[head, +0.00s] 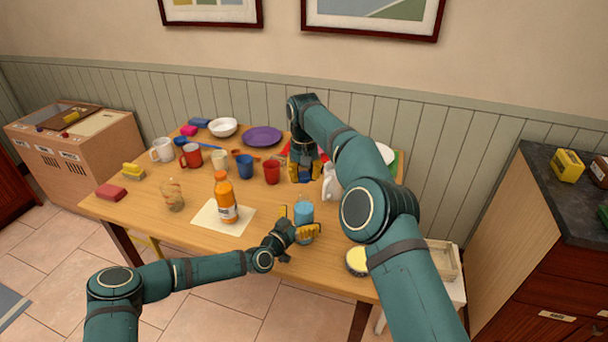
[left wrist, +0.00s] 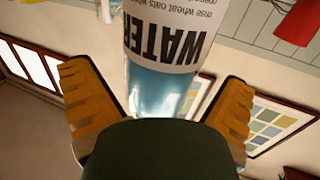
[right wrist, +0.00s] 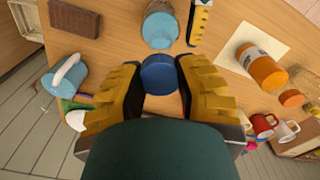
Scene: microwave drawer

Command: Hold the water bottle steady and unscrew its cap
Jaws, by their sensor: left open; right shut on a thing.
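The water bottle (head: 304,214), clear with pale blue contents, stands upright near the table's front edge. In the left wrist view its white WATER label (left wrist: 168,40) is between my spread fingers. My left gripper (head: 298,221) is open around the bottle, with gaps on both sides. My right gripper (head: 305,172) is above and behind the bottle. In the right wrist view it is shut on the blue cap (right wrist: 158,73), which is apart from the bottle (right wrist: 160,27). The cap is hidden in the head view.
An orange bottle (head: 223,191) stands on a white sheet (head: 206,218) left of the water bottle. Mugs, including a red cup (head: 272,173), stand farther back. A yellow-topped round container (head: 356,261) is at right. The front-left tabletop is mostly clear.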

